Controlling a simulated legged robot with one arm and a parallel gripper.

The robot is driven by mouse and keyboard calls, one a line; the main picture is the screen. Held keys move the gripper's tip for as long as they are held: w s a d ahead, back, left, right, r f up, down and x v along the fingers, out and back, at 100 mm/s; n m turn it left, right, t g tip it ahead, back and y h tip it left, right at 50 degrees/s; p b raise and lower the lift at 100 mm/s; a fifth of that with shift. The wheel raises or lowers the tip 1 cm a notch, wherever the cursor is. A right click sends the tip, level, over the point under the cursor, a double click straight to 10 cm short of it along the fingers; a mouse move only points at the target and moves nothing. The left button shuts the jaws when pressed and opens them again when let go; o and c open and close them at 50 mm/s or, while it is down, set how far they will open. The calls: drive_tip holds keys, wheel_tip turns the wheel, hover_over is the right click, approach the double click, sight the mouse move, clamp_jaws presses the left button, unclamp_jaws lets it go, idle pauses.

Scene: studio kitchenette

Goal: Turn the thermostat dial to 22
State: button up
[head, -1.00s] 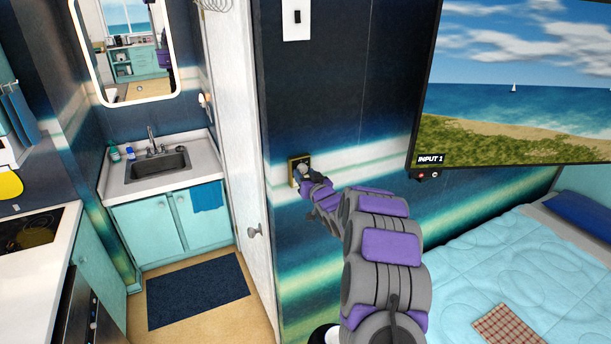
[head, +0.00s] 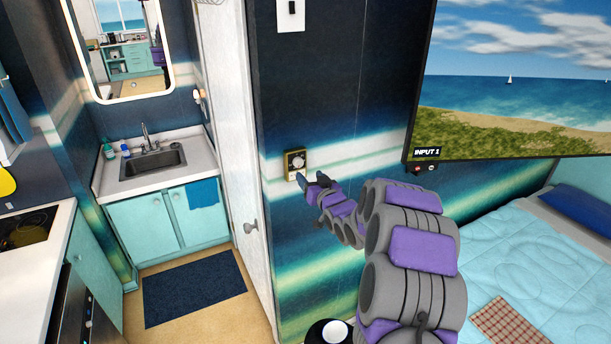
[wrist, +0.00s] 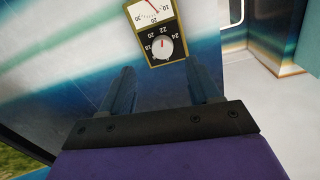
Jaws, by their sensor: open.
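The thermostat (head: 295,161) is a small brass-edged box on the striped wall, left of the screen. In the wrist view its white dial (wrist: 161,47) sits on a dark face numbered around 18 to 24. A red mark on the dial points up, close to the 22. A white gauge (wrist: 149,10) with a red needle is above the dial. My gripper (head: 313,181) is open and empty, below and right of the thermostat, apart from it. In the wrist view the two fingers of my gripper (wrist: 159,67) are spread below the dial, with nothing between them.
A light switch (head: 291,12) is on the wall above. A wall screen (head: 510,80) is to the right, over a bed (head: 480,260). A white door (head: 235,150) stands left of the wall corner. The floor near the sink has a blue mat (head: 195,288).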

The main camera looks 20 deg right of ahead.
drive_tip(key=s+b, duration=0.1)
drive_tip(key=s, duration=0.9)
drive_tip(key=shift+a, duration=0.1)
drive_tip(key=shift+b, duration=0.3)
drive_tip(key=s+a+f+n+g+h+b, duration=0.1)
drive_tip(key=s+a+f+g+b, duration=0.95)
drive_tip(key=s+f, duration=0.4)
drive_tip(key=s+a+f+g+b, duration=0.2)
drive_tip(key=s+a+g, duration=0.1)
drive_tip(key=s, duration=0.7)
drive_tip(key=s+a+f+g+y+b, duration=0.1)
drive_tip(key=s+a, duration=0.4)
drive_tip(key=s, duration=0.5)
drive_tip(key=s+a+f+n+g+b, duration=0.1)
drive_tip(key=s+a+f+g+b, duration=0.2)
drive_tip(key=s, duration=0.7)
drive_tip(key=shift+s+a+f+g+y+b, duration=0.15)
drive_tip(key=shift+s+a+g+y+b, duration=0.25)
drive_tip(key=shift+g+b, duration=0.7)
drive_tip(key=shift+w, duration=0.15)
